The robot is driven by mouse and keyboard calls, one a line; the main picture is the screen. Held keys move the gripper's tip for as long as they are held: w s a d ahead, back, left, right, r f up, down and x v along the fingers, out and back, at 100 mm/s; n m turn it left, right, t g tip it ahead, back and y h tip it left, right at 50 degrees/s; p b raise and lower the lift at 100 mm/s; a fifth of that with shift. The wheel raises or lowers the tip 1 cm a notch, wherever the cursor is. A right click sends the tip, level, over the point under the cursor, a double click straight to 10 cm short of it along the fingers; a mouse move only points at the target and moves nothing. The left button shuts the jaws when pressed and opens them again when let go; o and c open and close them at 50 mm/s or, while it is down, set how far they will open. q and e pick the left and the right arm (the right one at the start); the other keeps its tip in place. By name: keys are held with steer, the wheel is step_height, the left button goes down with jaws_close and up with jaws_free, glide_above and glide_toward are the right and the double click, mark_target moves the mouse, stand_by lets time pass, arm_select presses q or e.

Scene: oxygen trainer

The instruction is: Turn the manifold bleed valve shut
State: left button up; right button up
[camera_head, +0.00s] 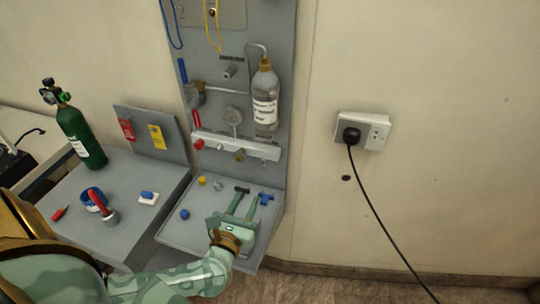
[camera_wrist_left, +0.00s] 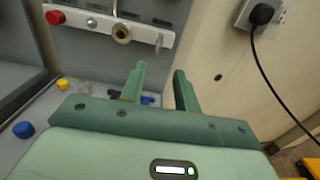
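The manifold (camera_head: 232,144) is a pale horizontal bar on the grey panel; part of it also shows at the top of the left wrist view (camera_wrist_left: 75,19). It carries a red knob (camera_wrist_left: 55,17) at its left end, a small silver fitting (camera_wrist_left: 91,22), a round brass fitting (camera_wrist_left: 121,33) and a small thin lever (camera_wrist_left: 159,42) at the right. No label tells me which one is the bleed valve. My left gripper (camera_head: 247,192) is open and empty, below the manifold over the grey shelf. Its fingers (camera_wrist_left: 160,72) point towards the panel, apart from the manifold.
The grey shelf (camera_head: 175,232) holds blue and yellow caps and other small parts. A green cylinder (camera_head: 82,138) stands left. A black cord hangs from the wall socket (camera_head: 376,131) at right.

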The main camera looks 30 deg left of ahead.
arm_select(q)
glide_toward(263, 164)
steer(key=b+x, duration=0.1)
steer(key=x, duration=0.9)
steer(key=shift+w+a+f, duration=0.1)
steer(key=shift+w+a, duration=0.05)
steer(key=shift+w, duration=0.2)
arm_select(e)
steer(key=shift+s+f, duration=0.65)
steer(key=shift+s, duration=0.05)
arm_select(q)
jaws_close()
arm_select(e)
steer(key=shift+a, duration=0.1)
